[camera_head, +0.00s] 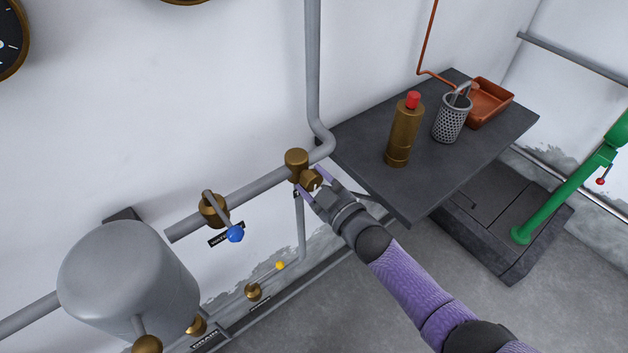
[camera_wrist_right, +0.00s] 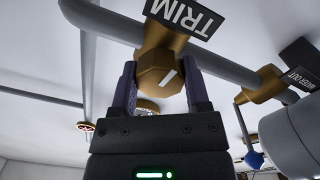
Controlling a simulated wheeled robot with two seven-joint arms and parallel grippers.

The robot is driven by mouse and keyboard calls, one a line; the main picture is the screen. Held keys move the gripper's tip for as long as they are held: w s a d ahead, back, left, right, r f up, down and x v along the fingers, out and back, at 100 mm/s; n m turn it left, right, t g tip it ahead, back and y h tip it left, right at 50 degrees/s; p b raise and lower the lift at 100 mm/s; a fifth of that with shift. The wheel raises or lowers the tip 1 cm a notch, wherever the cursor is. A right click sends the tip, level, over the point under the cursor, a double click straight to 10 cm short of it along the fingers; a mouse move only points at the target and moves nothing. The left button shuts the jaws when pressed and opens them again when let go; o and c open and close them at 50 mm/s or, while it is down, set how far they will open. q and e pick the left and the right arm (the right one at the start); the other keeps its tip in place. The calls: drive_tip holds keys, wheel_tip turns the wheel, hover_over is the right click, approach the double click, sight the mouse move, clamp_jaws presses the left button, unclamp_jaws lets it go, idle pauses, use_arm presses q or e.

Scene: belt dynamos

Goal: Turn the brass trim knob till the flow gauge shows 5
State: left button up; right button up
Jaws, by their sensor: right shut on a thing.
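The brass trim knob (camera_head: 309,178) sits on a brass valve body on the grey wall pipe. In the wrist view the knob (camera_wrist_right: 152,79) has a slanted white mark on its face, and a TRIM plate (camera_wrist_right: 186,15) is beside it. My right gripper (camera_head: 314,182) is shut on the knob, with one finger on each side; it also shows in the wrist view (camera_wrist_right: 161,72). A dark gauge (camera_head: 9,40) is cut off at the upper left; its reading cannot be told, nor whether it is the flow gauge. My left gripper is not in view.
A dark table (camera_head: 365,145) on the right bears a brass bottle (camera_head: 404,130), a perforated cup (camera_head: 452,118) and a copper tray (camera_head: 500,88).

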drive_tip(key=shift+f, duration=0.1)
drive_tip(key=o, duration=1.3)
drive_tip(key=p+v, duration=0.3)
drive_tip(key=v, duration=0.7)
